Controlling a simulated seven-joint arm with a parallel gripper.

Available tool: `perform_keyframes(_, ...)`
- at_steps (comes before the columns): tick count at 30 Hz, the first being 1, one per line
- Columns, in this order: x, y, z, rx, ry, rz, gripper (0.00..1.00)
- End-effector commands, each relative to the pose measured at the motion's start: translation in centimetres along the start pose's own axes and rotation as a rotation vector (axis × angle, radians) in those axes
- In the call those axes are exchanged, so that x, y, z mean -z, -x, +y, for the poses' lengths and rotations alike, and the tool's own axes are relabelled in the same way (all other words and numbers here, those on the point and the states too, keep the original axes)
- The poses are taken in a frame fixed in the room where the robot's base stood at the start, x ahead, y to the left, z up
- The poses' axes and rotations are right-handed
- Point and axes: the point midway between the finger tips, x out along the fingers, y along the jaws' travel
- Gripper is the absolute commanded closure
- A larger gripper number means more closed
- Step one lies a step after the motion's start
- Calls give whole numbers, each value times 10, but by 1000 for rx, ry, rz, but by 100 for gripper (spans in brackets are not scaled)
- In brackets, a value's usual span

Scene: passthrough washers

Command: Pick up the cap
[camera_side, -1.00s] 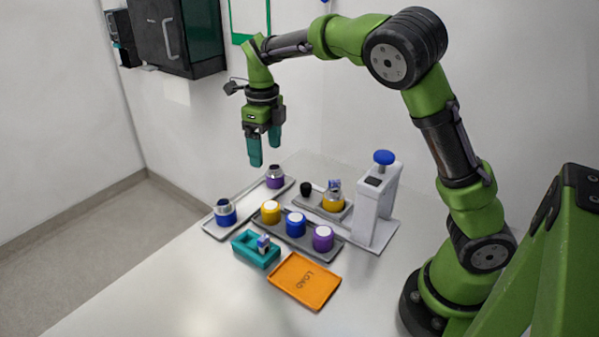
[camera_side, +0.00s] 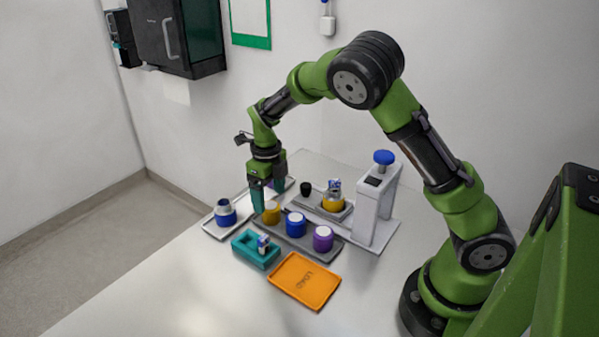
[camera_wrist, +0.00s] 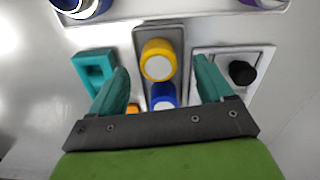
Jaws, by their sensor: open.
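Yellow (camera_side: 271,217), blue (camera_side: 295,228) and purple (camera_side: 322,242) round pieces with white tops stand in a row on a dark grey tray (camera_side: 338,254); I cannot tell which piece is the cap. My gripper (camera_side: 268,197) is open and empty, pointing down just above and behind the yellow piece. In the wrist view the yellow piece (camera_wrist: 158,62) lies between the fingers (camera_wrist: 162,70), with the blue one (camera_wrist: 163,97) nearer the palm. The purple one is hidden there.
A light tray (camera_side: 212,230) holds a blue jar (camera_side: 225,212). A teal holder (camera_side: 256,255) and orange LOAD tray (camera_side: 303,283) lie in front.

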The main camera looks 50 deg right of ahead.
Motion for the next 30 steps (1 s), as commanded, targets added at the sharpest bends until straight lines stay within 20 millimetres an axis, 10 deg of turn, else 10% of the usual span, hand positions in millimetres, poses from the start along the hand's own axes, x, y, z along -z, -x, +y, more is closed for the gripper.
perform_keyframes(17, 3, -43, 2, 0, 0, 1, 22)
perform_keyframes(30, 3, -42, 2, 1, 1, 1, 78)
